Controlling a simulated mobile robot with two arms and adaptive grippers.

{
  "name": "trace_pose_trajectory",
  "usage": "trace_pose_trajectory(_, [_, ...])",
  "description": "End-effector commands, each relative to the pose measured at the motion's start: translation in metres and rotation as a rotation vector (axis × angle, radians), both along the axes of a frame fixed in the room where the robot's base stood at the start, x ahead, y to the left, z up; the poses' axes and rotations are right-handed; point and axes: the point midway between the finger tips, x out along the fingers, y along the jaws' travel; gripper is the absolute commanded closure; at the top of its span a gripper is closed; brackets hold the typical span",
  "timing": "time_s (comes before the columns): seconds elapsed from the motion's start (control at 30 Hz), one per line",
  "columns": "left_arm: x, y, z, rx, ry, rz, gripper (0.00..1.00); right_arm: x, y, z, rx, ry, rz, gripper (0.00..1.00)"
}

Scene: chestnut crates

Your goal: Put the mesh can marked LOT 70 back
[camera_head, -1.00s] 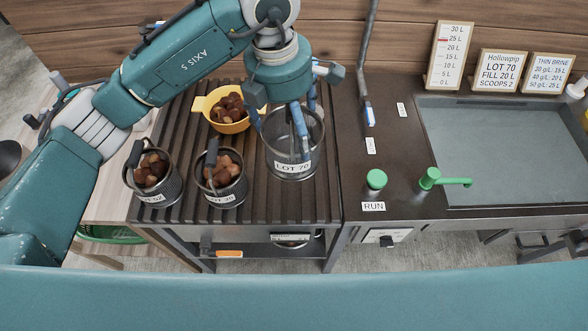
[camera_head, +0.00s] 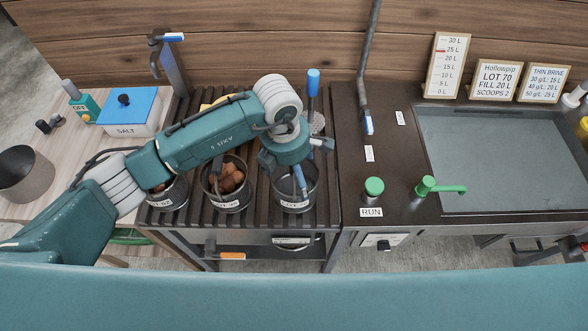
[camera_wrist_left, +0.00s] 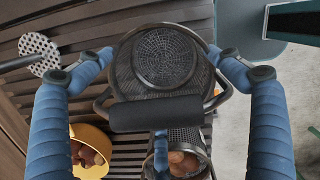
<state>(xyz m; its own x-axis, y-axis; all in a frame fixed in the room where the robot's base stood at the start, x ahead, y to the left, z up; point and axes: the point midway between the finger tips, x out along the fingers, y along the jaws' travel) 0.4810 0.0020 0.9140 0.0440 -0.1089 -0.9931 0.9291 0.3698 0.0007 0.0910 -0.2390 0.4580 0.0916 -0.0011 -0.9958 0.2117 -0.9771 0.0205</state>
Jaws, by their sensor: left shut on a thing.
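The mesh can marked LOT 70 (camera_head: 311,193) is at the right end of a row of cans on the dark slatted rack (camera_head: 325,215). My left gripper (camera_head: 299,180) is shut on it from above, one blue finger on each side in the left wrist view. That view looks into the can (camera_wrist_left: 165,58) and shows a bare mesh bottom and a black handle grip (camera_wrist_left: 156,113). I cannot tell whether the can touches the rack. My right gripper is not in view.
A can of chestnuts (camera_head: 230,203) stands close on its left, another (camera_head: 165,190) beyond. A yellow bowl (camera_wrist_left: 91,135) and a perforated skimmer (camera_head: 318,122) lie behind. The RUN button (camera_head: 374,187), tap (camera_head: 428,188) and sink (camera_head: 500,150) are to the right.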

Motion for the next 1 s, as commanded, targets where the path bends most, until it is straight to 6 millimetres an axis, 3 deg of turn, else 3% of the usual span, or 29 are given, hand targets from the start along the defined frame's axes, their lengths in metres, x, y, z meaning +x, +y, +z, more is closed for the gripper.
trace_pose_trajectory(0.23, [0.000,0.000,-0.004,-0.001,-0.001,0.000,0.66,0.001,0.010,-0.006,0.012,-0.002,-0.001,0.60])
trace_pose_trajectory(0.27, [0.000,0.000,-0.003,0.000,0.000,0.000,0.05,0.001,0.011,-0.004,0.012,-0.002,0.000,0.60])
trace_pose_trajectory(0.3, [0.000,0.000,-0.002,0.000,0.000,0.000,0.00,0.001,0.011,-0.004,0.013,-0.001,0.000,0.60])
trace_pose_trajectory(0.73, [0.001,0.000,0.005,-0.001,-0.003,0.000,0.00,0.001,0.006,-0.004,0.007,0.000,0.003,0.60])
trace_pose_trajectory(1.0, [0.000,0.006,0.057,-0.001,-0.007,-0.001,0.00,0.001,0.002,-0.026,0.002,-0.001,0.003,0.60])
